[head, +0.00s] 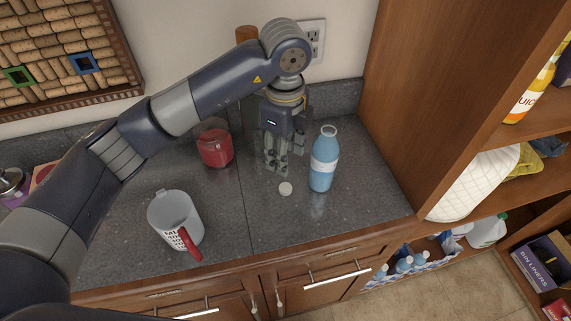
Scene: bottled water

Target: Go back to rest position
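My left arm reaches in from the left in the head view. Its gripper (278,160) points down over the counter, with its fingers apart and nothing visible between them. A blue water bottle (322,172) with a white label stands upright and uncapped just right of the gripper, apart from it. A small white round cap (285,188) lies on the counter below the fingers. My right gripper is not in view.
On the grey counter (225,240) stand a measuring cup (168,211) with a red handle and a red-filled glass jar (216,150) behind it. A tall wooden shelf (405,110) bounds the right side. A wall outlet (316,38) and cork board (60,60) are behind.

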